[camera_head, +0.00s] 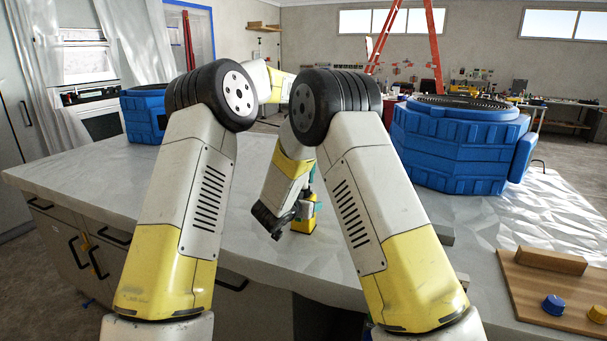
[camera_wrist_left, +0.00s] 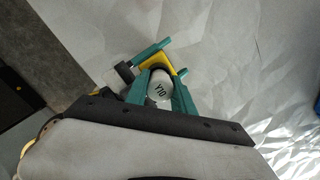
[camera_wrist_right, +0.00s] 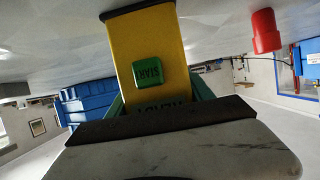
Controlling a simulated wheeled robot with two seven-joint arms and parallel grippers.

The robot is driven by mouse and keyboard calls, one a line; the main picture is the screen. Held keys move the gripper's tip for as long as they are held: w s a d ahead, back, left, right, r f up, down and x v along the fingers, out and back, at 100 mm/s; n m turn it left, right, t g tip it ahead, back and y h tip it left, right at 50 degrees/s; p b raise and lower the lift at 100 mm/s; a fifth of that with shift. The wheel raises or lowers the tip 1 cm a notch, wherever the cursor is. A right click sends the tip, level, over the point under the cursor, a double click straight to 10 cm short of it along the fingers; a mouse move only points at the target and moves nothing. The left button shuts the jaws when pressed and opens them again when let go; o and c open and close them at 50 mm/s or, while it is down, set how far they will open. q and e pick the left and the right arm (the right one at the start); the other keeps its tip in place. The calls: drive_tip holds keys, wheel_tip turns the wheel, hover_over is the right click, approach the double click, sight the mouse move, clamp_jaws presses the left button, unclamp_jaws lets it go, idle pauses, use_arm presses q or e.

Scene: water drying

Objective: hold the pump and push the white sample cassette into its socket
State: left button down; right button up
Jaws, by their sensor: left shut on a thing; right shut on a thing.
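The yellow pump (camera_head: 306,221) stands on the table near its front edge, mostly hidden behind my arms. In the right wrist view the pump (camera_wrist_right: 142,50) shows its green START button upside down. My right gripper (camera_wrist_right: 160,108) is shut on the pump, teal fingers on both its sides. In the left wrist view my left gripper (camera_wrist_left: 160,88) is shut on the white sample cassette (camera_wrist_left: 159,86), whose round end bears dark lettering. The cassette is right beside the yellow pump (camera_wrist_left: 187,67). The socket is hidden, so I cannot tell whether the cassette is in it.
A red cylinder (camera_wrist_right: 265,32) stands near the pump in the right wrist view. A large blue container (camera_head: 455,145) is at the back right, a smaller one (camera_head: 143,112) at the back left. A wooden board (camera_head: 530,295) with blue and yellow caps lies front right.

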use_arm(q)
drive_tip(key=shift+f, duration=0.45)
drive_tip(key=c, duration=1)
unclamp_jaws()
drive_tip(key=r, duration=0.4)
drive_tip(key=s+r, duration=0.1)
drive_tip(key=r, duration=0.7)
drive_tip(key=shift+s+d, duration=0.2)
drive_tip(key=shift+d, duration=0.05)
